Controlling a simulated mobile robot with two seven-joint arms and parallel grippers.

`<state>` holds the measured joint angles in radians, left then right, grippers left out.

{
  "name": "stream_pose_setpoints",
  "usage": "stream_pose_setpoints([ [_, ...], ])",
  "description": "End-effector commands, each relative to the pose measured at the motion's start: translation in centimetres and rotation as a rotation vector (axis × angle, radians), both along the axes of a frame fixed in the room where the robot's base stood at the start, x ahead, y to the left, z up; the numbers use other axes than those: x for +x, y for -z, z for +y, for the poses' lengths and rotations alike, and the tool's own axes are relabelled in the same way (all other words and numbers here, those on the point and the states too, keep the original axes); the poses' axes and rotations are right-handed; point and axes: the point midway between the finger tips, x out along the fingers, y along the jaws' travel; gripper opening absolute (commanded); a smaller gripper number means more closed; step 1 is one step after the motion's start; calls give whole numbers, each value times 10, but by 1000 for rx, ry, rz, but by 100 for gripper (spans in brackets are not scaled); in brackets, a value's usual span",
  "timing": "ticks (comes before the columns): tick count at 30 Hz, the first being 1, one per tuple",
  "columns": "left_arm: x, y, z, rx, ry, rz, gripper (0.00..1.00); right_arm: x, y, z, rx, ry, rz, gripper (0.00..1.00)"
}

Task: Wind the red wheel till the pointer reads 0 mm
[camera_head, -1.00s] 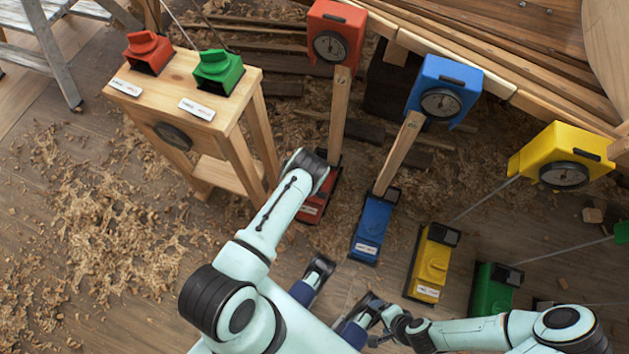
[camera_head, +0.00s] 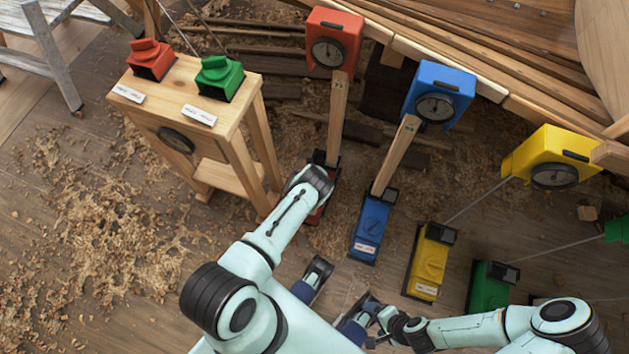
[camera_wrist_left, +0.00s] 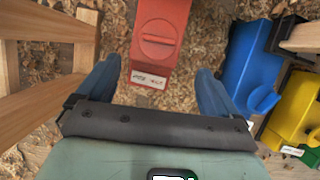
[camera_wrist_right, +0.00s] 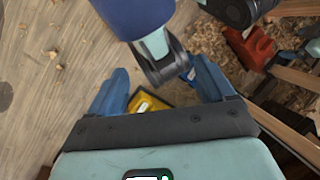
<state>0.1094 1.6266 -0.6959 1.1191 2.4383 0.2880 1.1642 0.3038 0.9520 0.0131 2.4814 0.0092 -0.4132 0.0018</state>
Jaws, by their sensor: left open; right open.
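The red floor unit (camera_head: 318,213) is mostly under my left arm in the head view. In the left wrist view its red wheel (camera_wrist_left: 160,38), a round knob with a raised bar, lies beyond my open left gripper (camera_wrist_left: 157,66), roughly midway between the fingers' lines and apart from them. The left fingers are hidden in the head view. A red gauge box (camera_head: 333,35) with a round dial (camera_head: 328,53) stands above on a wooden post; its pointer is too small to read. My right gripper (camera_wrist_right: 160,66) is open and empty, low at the front.
Blue (camera_head: 371,225), yellow (camera_head: 430,262) and green (camera_head: 490,288) floor units stand to the right. Blue (camera_head: 440,92) and yellow (camera_head: 550,155) gauge boxes are behind. A wooden stand (camera_head: 180,85) with red and green units is at left. Shavings cover the floor.

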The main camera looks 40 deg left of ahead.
Motion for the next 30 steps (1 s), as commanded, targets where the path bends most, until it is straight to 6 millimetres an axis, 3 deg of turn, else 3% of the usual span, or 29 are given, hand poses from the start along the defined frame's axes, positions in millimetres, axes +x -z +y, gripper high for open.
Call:
stream_pose_setpoints([
  [6, 12, 43, 7, 1, -3, 0, 94, 10, 30, 0, -5, 7, -35, 82],
  [21, 33, 90, 14, 3, 0, 1, 94, 90, 93, -37, -106, 93, -249, 82],
  [30, 41, 109, 17, 4, 0, 3, 94, 102, 123, -53, -143, 119, -270, 82],
])
